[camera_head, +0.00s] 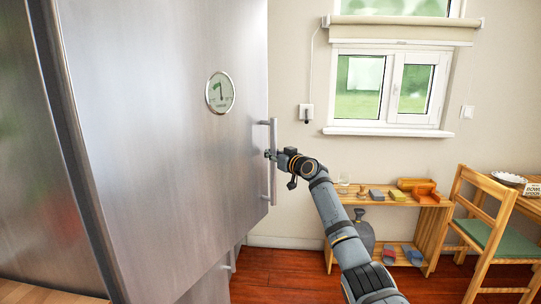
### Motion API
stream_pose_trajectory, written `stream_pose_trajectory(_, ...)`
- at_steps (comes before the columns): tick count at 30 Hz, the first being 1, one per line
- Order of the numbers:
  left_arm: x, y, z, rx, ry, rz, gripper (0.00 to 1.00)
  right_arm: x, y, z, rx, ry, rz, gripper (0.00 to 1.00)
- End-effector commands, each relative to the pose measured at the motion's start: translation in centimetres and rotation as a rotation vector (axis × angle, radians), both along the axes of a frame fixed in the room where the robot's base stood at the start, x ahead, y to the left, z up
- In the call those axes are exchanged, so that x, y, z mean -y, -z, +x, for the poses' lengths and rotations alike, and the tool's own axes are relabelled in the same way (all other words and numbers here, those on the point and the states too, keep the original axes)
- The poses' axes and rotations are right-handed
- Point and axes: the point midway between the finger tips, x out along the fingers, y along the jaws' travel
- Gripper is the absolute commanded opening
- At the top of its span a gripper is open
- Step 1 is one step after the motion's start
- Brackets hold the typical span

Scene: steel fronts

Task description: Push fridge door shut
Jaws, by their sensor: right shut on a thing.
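The fridge door (160,130) is a large brushed-steel panel filling the left half of the head view, with a round badge on it. Its vertical bar handle (274,185) is at the door's right edge. My right gripper (271,155) is at the middle of the handle and shut on it; its fingers are small and partly hidden by the bar and wrist. The door's lower edge stands out from the steel front below, so it looks ajar; how far is unclear. The fridge's inside is hidden. My left gripper is out of view.
A lower steel front with a small handle (232,261) is under the door. A wooden chair (462,200) is farther right. Red-brown floor (285,275) is clear between fridge and shelf.

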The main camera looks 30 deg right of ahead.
Motion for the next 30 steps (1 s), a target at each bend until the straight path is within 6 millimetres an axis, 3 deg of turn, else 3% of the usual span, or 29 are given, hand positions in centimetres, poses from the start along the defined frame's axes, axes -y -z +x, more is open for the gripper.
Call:
stream_pose_trajectory(1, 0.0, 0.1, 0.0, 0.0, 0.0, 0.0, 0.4, -0.4, 0.7, 0.1, -0.012, -0.01, 0.006, 0.0)
stream_pose_trajectory(11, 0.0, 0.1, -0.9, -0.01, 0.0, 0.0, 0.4, -0.6, 0.9, 0.2, -0.015, -0.012, 0.008, 0.0)
stream_pose_trajectory(12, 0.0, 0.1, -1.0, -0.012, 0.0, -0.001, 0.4, -0.6, 0.9, 0.2, -0.015, -0.012, 0.008, 0.19)
stream_pose_trajectory(18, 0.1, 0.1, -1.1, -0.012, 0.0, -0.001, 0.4, -0.4, 0.6, 0.1, -0.011, -0.009, 0.006, 0.44)
stream_pose_trajectory(30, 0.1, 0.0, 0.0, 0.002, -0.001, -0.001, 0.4, -0.1, 0.3, -0.3, -0.005, -0.003, 0.002, 0.44)
